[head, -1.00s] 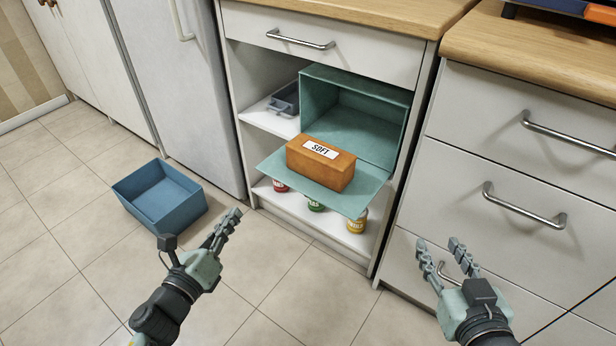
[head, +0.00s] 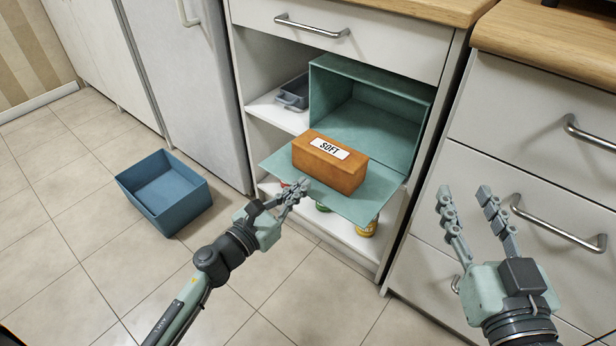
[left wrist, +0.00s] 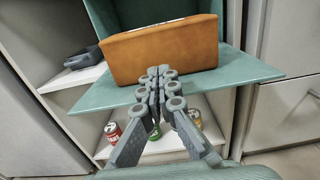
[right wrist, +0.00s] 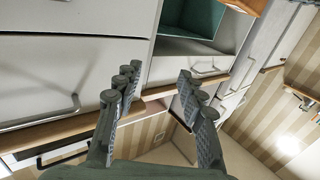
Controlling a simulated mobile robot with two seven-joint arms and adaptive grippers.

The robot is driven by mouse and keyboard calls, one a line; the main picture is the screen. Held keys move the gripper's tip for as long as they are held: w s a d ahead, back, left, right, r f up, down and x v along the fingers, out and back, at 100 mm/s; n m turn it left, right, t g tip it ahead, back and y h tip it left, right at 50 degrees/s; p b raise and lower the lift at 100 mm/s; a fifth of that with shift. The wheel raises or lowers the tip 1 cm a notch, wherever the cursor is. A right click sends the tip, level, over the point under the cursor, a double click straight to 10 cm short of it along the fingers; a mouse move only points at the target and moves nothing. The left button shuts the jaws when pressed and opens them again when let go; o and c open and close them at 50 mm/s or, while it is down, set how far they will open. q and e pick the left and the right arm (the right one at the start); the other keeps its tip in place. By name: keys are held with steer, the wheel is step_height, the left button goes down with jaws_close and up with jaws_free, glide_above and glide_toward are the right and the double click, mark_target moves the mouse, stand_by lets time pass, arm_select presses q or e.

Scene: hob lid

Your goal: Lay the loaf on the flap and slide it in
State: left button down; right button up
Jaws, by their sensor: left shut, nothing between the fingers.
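The orange-brown loaf (head: 330,165), with a white label reading SOFT, lies flat on the lowered teal flap (head: 372,199). The flap belongs to the open teal bread box (head: 376,112) on the cabinet shelf; the space behind the loaf is empty. In the left wrist view the loaf (left wrist: 160,52) is straight ahead, above the flap's edge (left wrist: 110,95). My left gripper (head: 294,190) is shut and empty, in front of the flap's front edge, and looks apart from the loaf. My right gripper (head: 462,190) is open and empty, in front of the drawers at right, away from the loaf.
A blue open bin (head: 165,195) stands on the floor at left. A grey-blue tray (head: 293,92) sits on the shelf left of the bread box. Several cans, one yellow (head: 368,228), stand on the lower shelf under the flap. Drawer handles (head: 560,228) stick out at right.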

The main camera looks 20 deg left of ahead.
mark_target(317, 173)
arm_select(q)
steer(key=shift+x, duration=1.55)
arm_select(e)
steer(key=shift+d+f+g+h, duration=0.15)
steer(key=shift+d+f+g, duration=0.15)
steer(key=shift+f, duration=0.3)
steer(key=shift+d+f+g+h, duration=0.15)
steer(key=shift+d+f+g, duration=0.15)
steer(key=shift+f, duration=0.25)
steer(key=shift+a, duration=0.1)
arm_select(q)
steer(key=x, duration=0.6)
steer(key=shift+w+d, duration=0.1)
steer(key=shift+w, duration=0.35)
arm_select(e)
steer(key=r, duration=0.1)
steer(key=a+r+t+y, duration=0.1)
steer(key=r, duration=0.1)
steer(key=shift+a+r, duration=0.1)
steer(key=shift+a, duration=0.1)
arm_select(q)
steer(key=shift+s+f, duration=0.1)
arm_select(e)
steer(key=shift+s+t, duration=0.15)
steer(key=shift+t, duration=0.15)
